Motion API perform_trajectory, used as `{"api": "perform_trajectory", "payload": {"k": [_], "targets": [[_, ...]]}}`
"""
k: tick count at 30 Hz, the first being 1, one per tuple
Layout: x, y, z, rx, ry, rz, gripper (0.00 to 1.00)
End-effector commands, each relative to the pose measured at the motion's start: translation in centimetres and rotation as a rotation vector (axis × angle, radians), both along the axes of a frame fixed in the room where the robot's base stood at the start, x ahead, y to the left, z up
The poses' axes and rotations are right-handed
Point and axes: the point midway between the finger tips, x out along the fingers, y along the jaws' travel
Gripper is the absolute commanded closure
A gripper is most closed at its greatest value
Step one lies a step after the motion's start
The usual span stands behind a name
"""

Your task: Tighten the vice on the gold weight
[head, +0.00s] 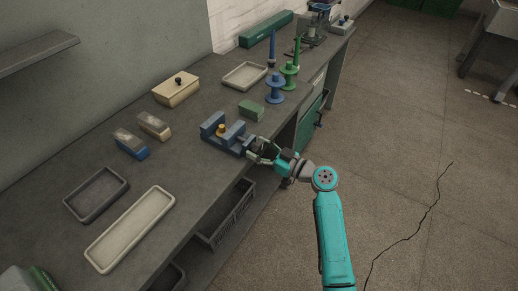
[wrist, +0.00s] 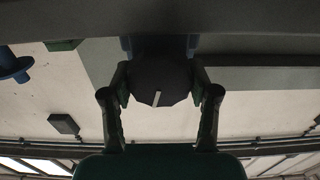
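The blue vice (head: 211,124) sits near the front edge of the grey bench in the head view. The gold weight (head: 221,129) stands between its jaws; whether both jaws touch it is too small to tell. My gripper (head: 259,151) is at the vice's front end, over the bench edge. In the wrist view the vice's dark round knob (wrist: 160,82), with a pale line on its face, lies between the fingers of my gripper (wrist: 160,88). The fingers appear to touch the knob on both sides. The weight is hidden in the wrist view.
A green block (head: 251,110) lies behind the vice. Blue and green spools (head: 275,90) stand farther along the bench. Trays (head: 130,229), brushes (head: 131,144) and a lidded box (head: 176,91) lie to the left. A dark crate (head: 232,214) is below the edge.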

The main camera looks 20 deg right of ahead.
Motion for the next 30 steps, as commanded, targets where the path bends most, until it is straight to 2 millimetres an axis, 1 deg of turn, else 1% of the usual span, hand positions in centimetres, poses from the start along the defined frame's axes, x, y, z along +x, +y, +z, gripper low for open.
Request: {"api": "perform_trajectory", "payload": {"k": [6,11,30], "targets": [[0.0,0.0,0.0,0.01,0.008,0.0,0.75],[0.01,-0.02,0.0,0.051,0.041,0.0,0.75],[0.08,-0.1,-0.03,0.359,0.289,0.0,0.75]]}}
